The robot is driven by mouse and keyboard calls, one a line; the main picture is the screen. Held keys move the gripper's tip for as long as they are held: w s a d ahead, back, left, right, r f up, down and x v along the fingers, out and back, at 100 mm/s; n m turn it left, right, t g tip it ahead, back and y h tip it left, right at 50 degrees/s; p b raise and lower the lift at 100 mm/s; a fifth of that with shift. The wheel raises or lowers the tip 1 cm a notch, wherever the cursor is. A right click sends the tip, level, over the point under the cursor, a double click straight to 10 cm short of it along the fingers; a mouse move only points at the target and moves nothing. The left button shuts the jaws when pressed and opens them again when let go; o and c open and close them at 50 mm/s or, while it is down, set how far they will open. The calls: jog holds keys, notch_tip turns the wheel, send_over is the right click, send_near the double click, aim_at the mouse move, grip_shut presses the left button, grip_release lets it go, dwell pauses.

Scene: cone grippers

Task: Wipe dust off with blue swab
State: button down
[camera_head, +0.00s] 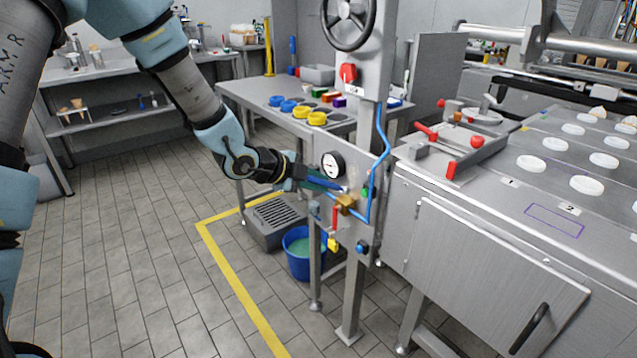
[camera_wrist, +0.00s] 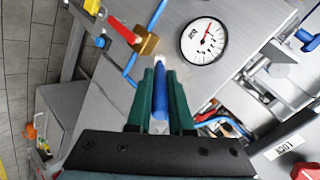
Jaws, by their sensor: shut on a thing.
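My gripper (camera_head: 303,176) is in front of the grey panel (camera_head: 372,177) with the gauge. In the wrist view its green fingers (camera_wrist: 160,82) are closed around the blue swab (camera_wrist: 160,98). The swab's blue handle lies lengthwise between the fingers, with a pale tip pointing at the panel. In the head view the blue swab (camera_head: 325,183) sticks out to the right, just below the round gauge (camera_head: 333,165). I cannot tell whether the tip touches the panel. No dust patch can be made out clearly.
A brass fitting (camera_wrist: 147,43) with a red handle and blue tubing (camera_wrist: 131,69) sit close to the swab tip. The white gauge (camera_wrist: 203,41) is to the right. A blue bucket (camera_head: 299,262) stands on the floor below. A table (camera_head: 240,92) with coloured rings is behind.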

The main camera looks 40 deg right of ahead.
jog(key=shift+d, duration=0.55)
jog(key=shift+a+r+p, duration=0.1)
jog(key=shift+r+p, duration=0.95)
jog(key=shift+r, duration=0.5)
jog(key=shift+r+p, duration=2.2)
jog(key=shift+r, duration=0.8)
jog(key=shift+f+b, duration=4.4)
jog(key=shift+f, duration=0.2)
jog(key=shift+r+p, duration=2.7)
jog(key=shift+r, duration=0.7)
jog(key=shift+r+p, duration=0.95)
jog(key=shift+r, duration=0.25)
jog(key=shift+f+b, duration=4.25)
jog(key=shift+f, duration=0.35)
